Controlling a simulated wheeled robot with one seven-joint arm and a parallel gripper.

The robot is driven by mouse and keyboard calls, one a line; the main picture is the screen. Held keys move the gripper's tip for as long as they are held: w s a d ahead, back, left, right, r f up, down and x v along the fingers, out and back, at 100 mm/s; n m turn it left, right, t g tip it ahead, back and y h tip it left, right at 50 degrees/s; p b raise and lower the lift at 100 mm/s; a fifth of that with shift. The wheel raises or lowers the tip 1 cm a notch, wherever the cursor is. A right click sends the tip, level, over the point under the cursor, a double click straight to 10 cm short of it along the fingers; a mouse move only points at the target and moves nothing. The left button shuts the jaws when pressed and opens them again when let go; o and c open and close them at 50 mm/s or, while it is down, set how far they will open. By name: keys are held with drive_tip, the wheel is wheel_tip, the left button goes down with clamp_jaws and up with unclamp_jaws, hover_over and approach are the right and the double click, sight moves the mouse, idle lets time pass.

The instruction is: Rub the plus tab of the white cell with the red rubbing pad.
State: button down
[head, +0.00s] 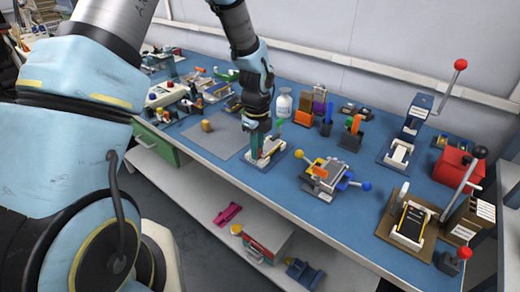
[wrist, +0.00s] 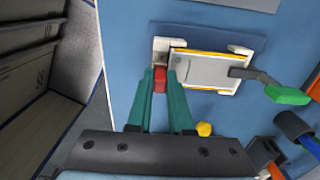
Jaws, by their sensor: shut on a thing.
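My gripper (wrist: 160,88) has green fingers shut on the red rubbing pad (wrist: 160,78). In the wrist view the pad sits at the left end of the white cell (wrist: 200,68), by a pale holder block (wrist: 160,46). The plus tab is not clearly visible; fingers and pad cover that corner, so I cannot tell whether pad and tab touch. The cell lies flat in a holder with yellow edges, under a dark clamp arm (wrist: 247,74) with a green handle (wrist: 287,95). In the head view my gripper (head: 260,150) points down at the cell's holder (head: 274,147).
A grey mat (head: 215,135) with a tan cylinder (head: 206,125) lies left of the holder. A fixture with a yellow knob (head: 299,154) and blue knob (head: 366,186) stands to the right. Lever presses stand farther right (head: 404,150). The bench's front edge is close to the holder.

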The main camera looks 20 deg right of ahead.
drive_tip(key=shift+s+d, duration=0.35)
drive_tip(key=shift+s, duration=0.35)
drive_tip(key=shift+w+a+p, duration=0.3)
drive_tip(key=shift+w+a, duration=0.1)
drive_tip(key=shift+w, duration=0.35)
drive_tip(key=shift+s+d, duration=0.4)
drive_tip(key=shift+s, duration=0.35)
wheel_tip(320, 180, up, 7)
drive_tip(key=p, duration=0.5)
drive_tip(key=shift+p, duration=0.35)
